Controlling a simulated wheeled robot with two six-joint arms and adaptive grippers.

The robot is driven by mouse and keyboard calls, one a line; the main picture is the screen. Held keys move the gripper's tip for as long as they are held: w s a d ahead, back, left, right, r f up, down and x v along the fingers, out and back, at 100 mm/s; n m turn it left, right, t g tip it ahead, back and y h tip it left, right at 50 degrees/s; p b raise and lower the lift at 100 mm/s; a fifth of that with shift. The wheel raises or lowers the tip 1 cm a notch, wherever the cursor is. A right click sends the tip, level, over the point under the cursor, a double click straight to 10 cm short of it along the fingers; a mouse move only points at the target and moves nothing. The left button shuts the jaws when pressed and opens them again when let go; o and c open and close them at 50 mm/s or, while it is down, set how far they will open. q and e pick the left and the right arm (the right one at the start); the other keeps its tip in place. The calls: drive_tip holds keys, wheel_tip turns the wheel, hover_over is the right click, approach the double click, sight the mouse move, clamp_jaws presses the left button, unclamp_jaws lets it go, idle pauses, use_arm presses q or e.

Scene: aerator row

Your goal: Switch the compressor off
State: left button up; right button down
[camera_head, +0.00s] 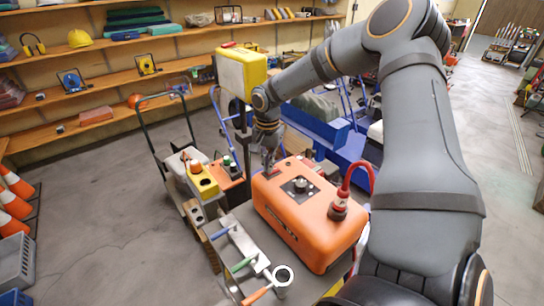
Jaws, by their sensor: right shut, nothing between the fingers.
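The compressor looks to be the orange box (305,232) on the bench in the middle of the head view. It has a dark dial (299,186) on top and a red hose (352,180) rising from a fitting at its right. My right gripper (269,168) points down at the far left end of the box's top. It is shut and empty. A small red part shows at its fingertips; I cannot tell whether they touch it or whether it is a switch. My left gripper is not in view.
A yellow block with an orange knob (196,166) and an orange control box (230,172) stand left of the compressor. Tools with coloured handles lie in front, including a ring-ended one (282,276). Shelves line the back wall; orange cones (15,205) stand left.

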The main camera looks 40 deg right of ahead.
drive_tip(key=shift+f, duration=0.35)
drive_tip(key=shift+s+r, duration=0.1)
drive_tip(key=shift+r+p, duration=2.4)
drive_tip(key=shift+r, duration=1.1)
drive_tip(key=shift+f, duration=0.1)
